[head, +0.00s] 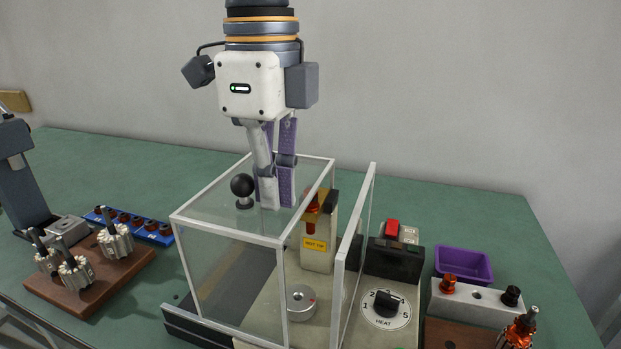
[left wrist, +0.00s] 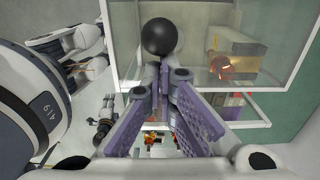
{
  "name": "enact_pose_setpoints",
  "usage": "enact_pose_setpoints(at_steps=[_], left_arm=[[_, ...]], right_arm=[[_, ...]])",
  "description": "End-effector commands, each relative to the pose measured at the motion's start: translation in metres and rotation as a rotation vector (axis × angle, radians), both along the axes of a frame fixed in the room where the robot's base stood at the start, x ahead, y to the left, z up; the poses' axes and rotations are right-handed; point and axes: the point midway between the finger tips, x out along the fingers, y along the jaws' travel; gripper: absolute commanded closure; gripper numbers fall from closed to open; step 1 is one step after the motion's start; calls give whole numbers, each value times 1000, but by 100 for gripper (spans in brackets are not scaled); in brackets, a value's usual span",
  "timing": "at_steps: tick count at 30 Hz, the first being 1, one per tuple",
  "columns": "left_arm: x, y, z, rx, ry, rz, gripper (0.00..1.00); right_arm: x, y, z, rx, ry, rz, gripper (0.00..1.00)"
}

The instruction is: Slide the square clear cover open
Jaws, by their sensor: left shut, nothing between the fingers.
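The square clear cover (head: 232,222) is a glass-like box with white edges, standing over part of the beige machine base. A black ball knob (head: 242,185) stands on its top panel; the knob also shows in the left wrist view (left wrist: 168,37). My left gripper (head: 276,203) points down with its purple-padded fingers shut and empty, just right of the knob at the top panel. I cannot tell whether the fingers touch the knob or panel. A separate upright clear panel (head: 358,255) stands right of the cover. My right gripper is not in view.
A hot-tip unit (head: 318,245) stands behind the glass, with a heat dial (head: 386,306) to its right. A purple tray (head: 463,265) lies farther right. A wooden block with armatures (head: 90,275) and a blue rack (head: 150,232) are left. Green table shows behind.

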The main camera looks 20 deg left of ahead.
Motion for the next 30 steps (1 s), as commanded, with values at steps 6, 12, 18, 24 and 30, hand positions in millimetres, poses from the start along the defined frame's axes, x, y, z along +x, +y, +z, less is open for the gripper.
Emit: enact_pose_setpoints(at_steps=[6, 12, 18, 24, 30], left_arm=[[1, 18, 0, 0, 0, 1, 100], [1, 34, 0, 1, 0, 1, 100], [2, 50, 0, 0, -1, 1, 100], [2, 66, 0, 0, 0, 0, 100], [3, 70, 4, 2, -1, 0, 100]], right_arm=[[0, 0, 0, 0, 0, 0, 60], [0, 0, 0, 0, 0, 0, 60], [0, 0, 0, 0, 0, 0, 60], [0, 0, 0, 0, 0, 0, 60], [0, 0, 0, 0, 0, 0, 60]])
